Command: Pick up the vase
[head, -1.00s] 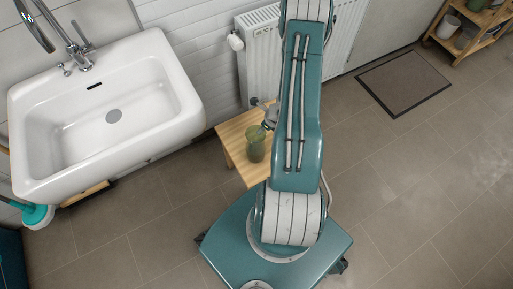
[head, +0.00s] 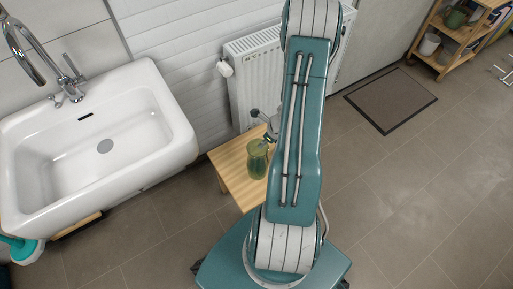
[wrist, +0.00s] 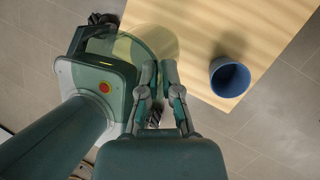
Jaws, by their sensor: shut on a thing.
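The vase is green, see-through glass (head: 257,160). In the head view it is upright over the small wooden table (head: 228,162), left of my arm. In the wrist view its curved glass (wrist: 152,40) is at the top, just beyond my gripper's fingertips. My gripper (wrist: 158,70) is shut on the vase's wall, its two fingers close together. In the head view my gripper (head: 267,130) shows in part at the vase's top, with my arm covering the rest. I cannot tell whether the vase's base touches the table.
A blue cup (wrist: 229,78) stands on the table near its edge. A white sink (head: 105,140) is at the left and a radiator (head: 250,80) is behind the table. A wooden shelf (head: 450,45) is far right.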

